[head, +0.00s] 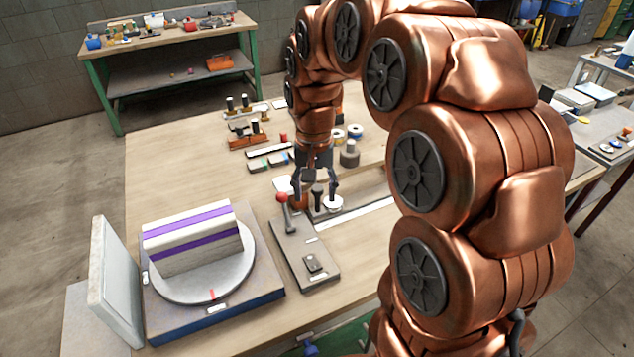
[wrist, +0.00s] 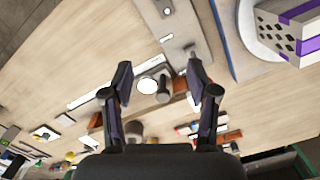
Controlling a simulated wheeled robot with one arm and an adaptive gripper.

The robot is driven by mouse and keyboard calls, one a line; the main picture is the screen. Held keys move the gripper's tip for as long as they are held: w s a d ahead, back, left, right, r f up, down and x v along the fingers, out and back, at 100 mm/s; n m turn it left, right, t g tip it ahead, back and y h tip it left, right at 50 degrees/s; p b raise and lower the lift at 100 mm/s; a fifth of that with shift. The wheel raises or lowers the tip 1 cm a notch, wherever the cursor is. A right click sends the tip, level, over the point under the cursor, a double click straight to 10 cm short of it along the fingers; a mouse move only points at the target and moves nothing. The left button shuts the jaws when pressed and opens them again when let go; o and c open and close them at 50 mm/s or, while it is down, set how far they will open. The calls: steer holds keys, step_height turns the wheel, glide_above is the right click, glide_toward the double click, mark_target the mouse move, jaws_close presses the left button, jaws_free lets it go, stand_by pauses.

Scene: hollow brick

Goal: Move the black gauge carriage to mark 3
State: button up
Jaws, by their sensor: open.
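A dark upright post with a round black top (head: 317,196), probably the gauge carriage, stands on the table beside a white round disc (head: 334,203). In the wrist view the dark post (wrist: 163,88) and the white disc (wrist: 148,86) show between my fingers. A pale strip (head: 368,212), perhaps the scale, runs right from there; its marks are too small to read. My gripper (head: 315,188) points down over the post, with its fingers spread and nothing gripped. It also shows open in the wrist view (wrist: 158,70). I cannot tell whether a finger touches the post.
A grey plate with a red-knobbed lever (head: 283,198) stands close left of my gripper. A turntable (head: 205,288) bears a white-and-purple hollow brick (head: 195,240). A grey weight-like piece (head: 349,154) and small racks (head: 245,128) stand behind.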

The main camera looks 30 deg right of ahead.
mark_target(317, 187)
steer(key=w+d+f+m, duration=0.1)
steer(key=w+d, duration=0.1)
steer(key=w, duration=0.1)
steer(key=w+d+f+m, duration=0.1)
steer(key=w+d, duration=0.1)
steer(key=w, duration=0.2)
steer(key=w+d+m, duration=0.1)
steer(key=w+d, duration=0.1)
steer(key=w, duration=0.2)
steer(key=shift+w+d+f+t+p, duration=0.1)
steer(key=shift+w+f+t+p, duration=0.2)
steer(key=shift+f, duration=0.1)
steer(key=shift+f+p, duration=1.15)
steer(key=shift+f, duration=2.7)
jaws_close()
